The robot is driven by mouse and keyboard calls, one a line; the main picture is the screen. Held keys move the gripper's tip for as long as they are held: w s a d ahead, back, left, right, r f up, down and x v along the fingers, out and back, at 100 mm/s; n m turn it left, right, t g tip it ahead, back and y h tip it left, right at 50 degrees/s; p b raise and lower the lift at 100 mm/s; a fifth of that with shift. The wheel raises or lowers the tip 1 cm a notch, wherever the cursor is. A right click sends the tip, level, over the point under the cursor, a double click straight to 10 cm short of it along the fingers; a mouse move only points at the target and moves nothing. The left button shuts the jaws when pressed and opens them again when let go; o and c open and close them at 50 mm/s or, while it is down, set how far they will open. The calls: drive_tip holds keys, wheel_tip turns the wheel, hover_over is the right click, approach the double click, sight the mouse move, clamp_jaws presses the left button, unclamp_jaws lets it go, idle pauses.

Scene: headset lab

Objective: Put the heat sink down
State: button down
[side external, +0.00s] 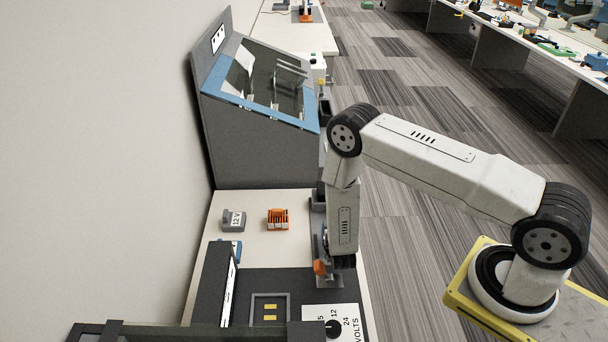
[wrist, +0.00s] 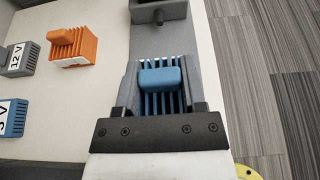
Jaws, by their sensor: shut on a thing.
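In the wrist view a blue finned heat sink (wrist: 160,80) sits between the two fingers of my gripper (wrist: 160,66), which is shut on it. Its fins and a raised blue bar on top face the camera. In the side view my gripper (side external: 335,264) points down by the right edge of the pale bench, and the heat sink cannot be made out clearly there. Whether it touches the surface below I cannot tell. An orange finned block (side external: 278,219) stands on the bench; it also shows at the upper left of the wrist view (wrist: 75,46).
A grey block labelled 12 V (side external: 234,220) and a blue labelled block (wrist: 12,118) stand left of the orange one. A dark panel holds a framed recess (side external: 269,309) and a voltage dial (side external: 333,328). A grey, blue-edged cabinet (side external: 260,150) stands behind. Bare bench shows between.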

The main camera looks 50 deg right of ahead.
drive_tip(key=shift+f, duration=0.15)
drive_tip(key=shift+w+f, duration=0.15)
drive_tip(key=shift+w, duration=0.05)
drive_tip(key=shift+f, duration=1.55)
drive_tip(key=shift+f, duration=0.15)
drive_tip(key=shift+c, duration=0.8)
unclamp_jaws()
drive_tip(key=shift+r, duration=0.2)
